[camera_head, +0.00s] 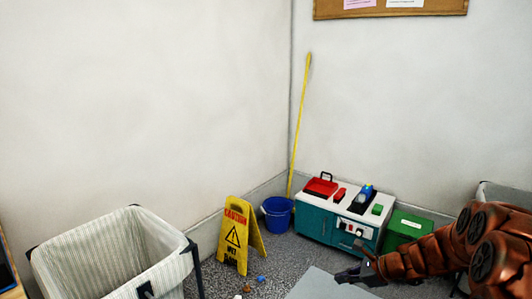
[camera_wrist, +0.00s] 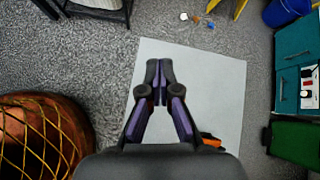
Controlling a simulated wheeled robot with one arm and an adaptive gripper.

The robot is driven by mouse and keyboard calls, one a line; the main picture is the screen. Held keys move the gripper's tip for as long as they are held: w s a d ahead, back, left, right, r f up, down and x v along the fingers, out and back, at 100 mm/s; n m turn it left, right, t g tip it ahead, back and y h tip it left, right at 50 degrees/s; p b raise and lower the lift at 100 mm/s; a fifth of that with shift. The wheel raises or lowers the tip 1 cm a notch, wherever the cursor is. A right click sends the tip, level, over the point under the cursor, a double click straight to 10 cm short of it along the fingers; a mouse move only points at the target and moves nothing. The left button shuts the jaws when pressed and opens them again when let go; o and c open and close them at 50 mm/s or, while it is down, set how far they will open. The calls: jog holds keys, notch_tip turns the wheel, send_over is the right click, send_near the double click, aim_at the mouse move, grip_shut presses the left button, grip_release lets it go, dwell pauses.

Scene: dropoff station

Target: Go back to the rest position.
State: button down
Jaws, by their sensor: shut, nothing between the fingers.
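My gripper (camera_head: 350,274) shows at the lower right of the head view, at the end of my copper-coloured arm. In the wrist view my gripper (camera_wrist: 159,72) points away from the camera, its dark fingertips together and nothing between them. It is over a plain light grey panel (camera_wrist: 215,95), which also shows in the head view (camera_head: 318,287). A small orange and black thing (camera_wrist: 211,140) shows beside the right finger; part of it is hidden.
A lined bin (camera_head: 118,255) stands at the left, with a yellow caution sign (camera_head: 238,236) and blue bucket (camera_head: 277,213) beyond. A teal and white cabinet (camera_head: 316,223) and green box (camera_head: 403,229) stand near the wall. Small litter (camera_head: 261,279) lies on the floor.

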jog(key=s+a+r+n+g+h+p, duration=0.1)
jog(key=s+a+r+n+g+p, duration=0.1)
jog(key=s+a+r+n+p, duration=0.35)
jog(key=s+a+r+n+g+p, duration=0.1)
jog(key=s+a+r+n+p, duration=0.15)
jog(key=s+r, duration=0.5)
jog(key=s+a+r+n+g+h+p, duration=0.1)
jog(key=s+a+r+n+g+p, duration=0.2)
jog(key=s+r, duration=0.35)
jog(key=s+d+r+n+h+p, duration=0.3)
jog(key=s+r+n+p, duration=0.2)
jog(key=s, duration=0.5)
jog(key=s+d+r+n+g+h+p, duration=0.1)
jog(key=s+d+r+n+h+p, duration=0.2)
jog(key=s+r+n+p, duration=0.3)
jog(key=shift+s+d+r, duration=0.35)
jog(key=shift+s+r, duration=1.15)
jog(key=shift+s, duration=1.2)
